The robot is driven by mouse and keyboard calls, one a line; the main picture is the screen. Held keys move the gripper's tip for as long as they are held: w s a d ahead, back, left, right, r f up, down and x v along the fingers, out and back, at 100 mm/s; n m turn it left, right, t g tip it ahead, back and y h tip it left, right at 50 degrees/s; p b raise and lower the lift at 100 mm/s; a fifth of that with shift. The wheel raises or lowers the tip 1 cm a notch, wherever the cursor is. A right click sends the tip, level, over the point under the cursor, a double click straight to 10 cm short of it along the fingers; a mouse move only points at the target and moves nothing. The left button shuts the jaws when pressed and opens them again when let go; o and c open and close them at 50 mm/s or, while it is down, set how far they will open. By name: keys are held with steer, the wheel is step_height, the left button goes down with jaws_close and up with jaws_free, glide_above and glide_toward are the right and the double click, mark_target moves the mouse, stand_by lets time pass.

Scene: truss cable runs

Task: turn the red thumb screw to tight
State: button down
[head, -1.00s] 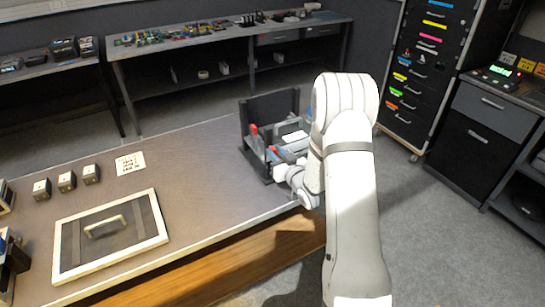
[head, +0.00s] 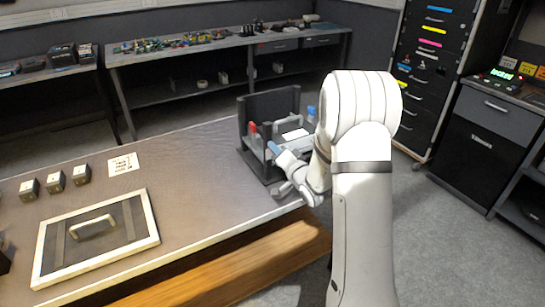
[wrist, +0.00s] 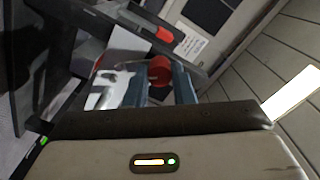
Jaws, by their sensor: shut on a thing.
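The red thumb screw (wrist: 160,70) shows as a round red knob in the wrist view. My gripper (wrist: 160,86) has its blue-grey fingers on both sides of it and is shut on it. The fingers hide part of the knob, and I see no mark that tells how tight it is. In the head view my gripper (head: 276,150) reaches into the dark fixture (head: 270,104) at the table's right end. The screw is not clearly visible there.
A second red part (head: 252,127) stands on the fixture's left side, and a blue part (head: 311,112) at its right. A white label (head: 295,134) lies between. A framed panel with a handle (head: 97,236), small blocks (head: 55,182) and a card (head: 123,164) are on the table; its middle is clear.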

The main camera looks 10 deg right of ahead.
steer(key=shift+s+f+m+b, duration=0.1)
steer(key=shift+m+b, duration=0.1)
steer(key=shift+m, duration=1)
steer(key=shift+w+f+m+b, duration=0.1)
steer(key=shift+m+b, duration=0.1)
steer(key=shift+m, duration=1)
steer(key=shift+s+f+m+b, duration=0.1)
steer(key=shift+m+b, duration=0.1)
steer(key=shift+m, duration=1)
steer(key=c, duration=1.2)
jaws_free()
steer(key=shift+r, duration=0.1)
steer(key=shift+c, duration=0.2)
steer(key=shift+r, duration=0.1)
steer(key=shift+s, duration=0.1)
steer(key=v, duration=0.7)
steer(key=shift+s+d+b, duration=0.15)
steer(key=shift+s+b, duration=0.15)
steer(key=shift+b, duration=0.05)
